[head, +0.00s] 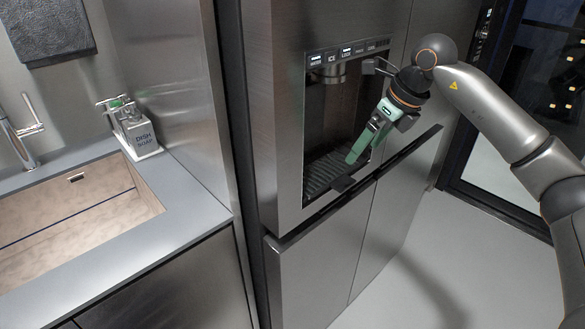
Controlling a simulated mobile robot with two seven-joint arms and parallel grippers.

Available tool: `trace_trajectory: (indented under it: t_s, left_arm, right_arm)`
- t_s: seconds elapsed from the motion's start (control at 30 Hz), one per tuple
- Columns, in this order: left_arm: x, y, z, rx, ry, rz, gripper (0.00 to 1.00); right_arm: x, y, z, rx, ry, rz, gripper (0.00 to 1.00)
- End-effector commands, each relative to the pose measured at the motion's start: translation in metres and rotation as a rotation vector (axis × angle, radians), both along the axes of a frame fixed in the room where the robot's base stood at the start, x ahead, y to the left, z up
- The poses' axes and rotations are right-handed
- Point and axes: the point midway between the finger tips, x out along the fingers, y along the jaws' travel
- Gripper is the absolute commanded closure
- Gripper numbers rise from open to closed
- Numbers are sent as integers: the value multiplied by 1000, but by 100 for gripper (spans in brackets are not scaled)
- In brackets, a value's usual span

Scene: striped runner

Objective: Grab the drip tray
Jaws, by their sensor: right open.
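The drip tray (322,174) is a dark ribbed tray at the bottom of the dispenser recess in the steel fridge. A small dark tab (342,184) sticks out at its front edge. My right gripper (362,160) has green fingers and points down in front of the recess, just above the tray's right part. It is open and I see nothing between its fingers. Whether a finger touches the tray I cannot tell. The gripper hides some of the recess behind it. My left gripper is not in view.
The fridge (280,120) has a row of dispenser buttons (346,52) above the recess. At left are a counter with a sink (80,212), a faucet (22,130) and a dish soap holder (137,132). The floor (430,260) at right is clear.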

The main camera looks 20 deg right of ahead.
Motion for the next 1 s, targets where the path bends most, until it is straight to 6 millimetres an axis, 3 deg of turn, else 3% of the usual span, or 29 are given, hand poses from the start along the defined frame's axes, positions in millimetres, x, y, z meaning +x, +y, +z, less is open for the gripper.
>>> trace_trajectory:
  t_s: [0.13,0.4,0.67,1.0]
  left_arm:
    - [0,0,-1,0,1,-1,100]
    - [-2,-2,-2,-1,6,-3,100]
    - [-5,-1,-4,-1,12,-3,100]
    - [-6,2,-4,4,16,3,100]
  right_arm:
    - [1,-12,-3,-38,4,-26,0]
    - [17,-4,-47,-34,3,-22,0]
    - [24,-2,-68,-34,2,-22,0]
    - [33,3,-111,-32,2,-22,0]
